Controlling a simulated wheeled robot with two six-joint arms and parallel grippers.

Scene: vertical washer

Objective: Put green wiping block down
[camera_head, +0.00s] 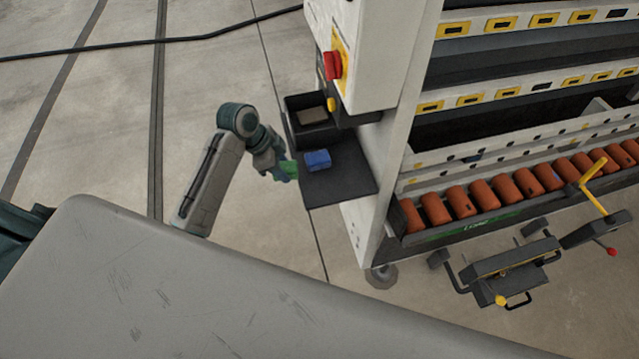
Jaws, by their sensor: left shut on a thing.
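My left gripper (283,172) is shut on the green wiping block (289,168) at the left edge of the dark side shelf (345,182). The block is small and partly hidden by the fingers. I cannot tell whether it touches the shelf. A blue block (318,160) lies on the shelf just right of the green one. My right gripper is not in view.
The shelf's front part is bare.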

